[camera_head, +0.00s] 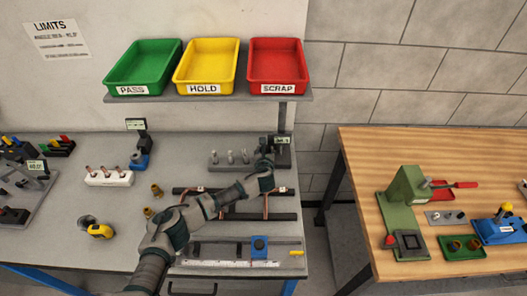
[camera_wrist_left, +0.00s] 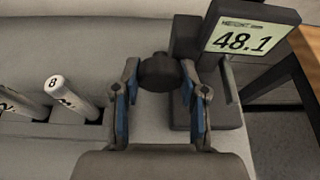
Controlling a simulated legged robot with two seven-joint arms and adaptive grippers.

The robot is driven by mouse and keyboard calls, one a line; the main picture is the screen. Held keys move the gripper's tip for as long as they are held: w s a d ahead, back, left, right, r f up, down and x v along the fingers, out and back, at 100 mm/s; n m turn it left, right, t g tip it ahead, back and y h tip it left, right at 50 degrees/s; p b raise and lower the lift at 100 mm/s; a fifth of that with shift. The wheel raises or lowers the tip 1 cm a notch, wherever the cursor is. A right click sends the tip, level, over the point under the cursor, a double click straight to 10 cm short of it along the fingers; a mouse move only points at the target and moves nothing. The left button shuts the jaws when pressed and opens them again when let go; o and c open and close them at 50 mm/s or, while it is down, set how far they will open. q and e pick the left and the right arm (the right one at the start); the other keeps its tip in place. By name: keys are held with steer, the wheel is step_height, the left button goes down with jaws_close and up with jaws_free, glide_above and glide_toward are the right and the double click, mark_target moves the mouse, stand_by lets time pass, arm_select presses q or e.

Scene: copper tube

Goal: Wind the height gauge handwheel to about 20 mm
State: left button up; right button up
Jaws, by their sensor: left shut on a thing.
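The height gauge (camera_head: 284,155) stands at the back right of the grey bench, and its display (camera_wrist_left: 243,40) reads 48.1 in the left wrist view. Its handwheel (camera_wrist_left: 158,70) is a dark round knob at the left of the gauge's column. My left gripper (camera_wrist_left: 160,82) has its two blue-padded fingers on either side of the handwheel and is shut on it. In the head view my left gripper (camera_head: 266,166) reaches the gauge from the front left, and the handwheel is hidden there. My right gripper is in neither view.
A block with upright pins (camera_head: 229,158) stands left of the gauge; numbered pins (camera_wrist_left: 58,88) show in the wrist view. Dark rails with copper tube (camera_head: 265,206) lie under my forearm. Green, yellow and red trays (camera_head: 277,66) sit on a shelf above. A wooden table (camera_head: 365,160) is at right.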

arm_select(q)
steer(key=shift+s+d+n+h+p, duration=0.1)
steer(key=shift+n+h+p, duration=0.3)
steer(key=shift+n+p, duration=0.1)
steer(key=shift+f+n+h+p, duration=0.1)
steer(key=shift+n+h+p, duration=0.3)
steer(key=shift+n+h, duration=0.6)
steer(key=shift+n, duration=0.7)
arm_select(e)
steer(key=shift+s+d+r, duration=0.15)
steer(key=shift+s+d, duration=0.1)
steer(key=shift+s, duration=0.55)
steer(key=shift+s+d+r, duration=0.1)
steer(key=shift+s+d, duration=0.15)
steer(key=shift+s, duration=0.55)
arm_select(q)
steer(key=o, duration=0.9)
steer(key=shift+o, duration=1.1)
